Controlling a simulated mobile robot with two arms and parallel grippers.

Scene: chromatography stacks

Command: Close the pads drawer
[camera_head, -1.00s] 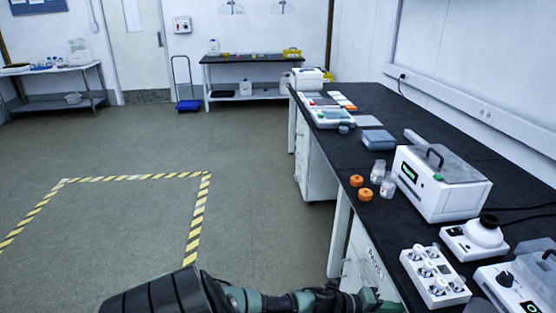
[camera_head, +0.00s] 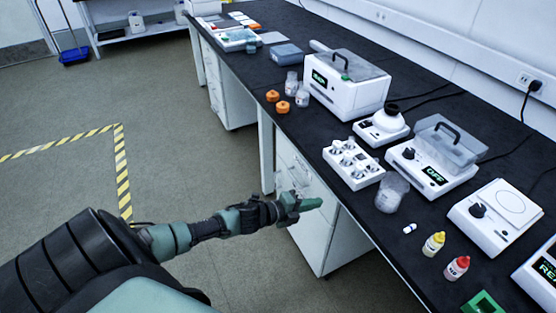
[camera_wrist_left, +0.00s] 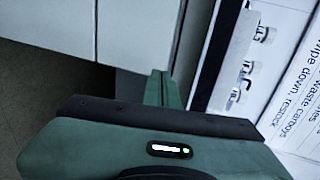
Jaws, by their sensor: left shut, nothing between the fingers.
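The white drawer cabinet (camera_head: 308,240) stands under the black bench, just right of my left gripper in the head view. My arm and gripper hide part of its front. No drawer label is readable now, and I cannot tell which front is the pads drawer or whether it stands slightly out. My left gripper (camera_head: 312,204) is shut and empty, its green fingers pointing right at the cabinet's front, below the bench edge. In the left wrist view the shut fingers (camera_wrist_left: 163,88) are close to white panels (camera_wrist_left: 140,35); contact cannot be told. My right gripper is out of view.
The black bench top (camera_head: 350,212) carries a white vial rack (camera_head: 352,178), a clear beaker (camera_head: 391,194), several white instruments, and yellow and red capped bottles near its front edge. Another white cabinet (camera_head: 228,85) stands farther back.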

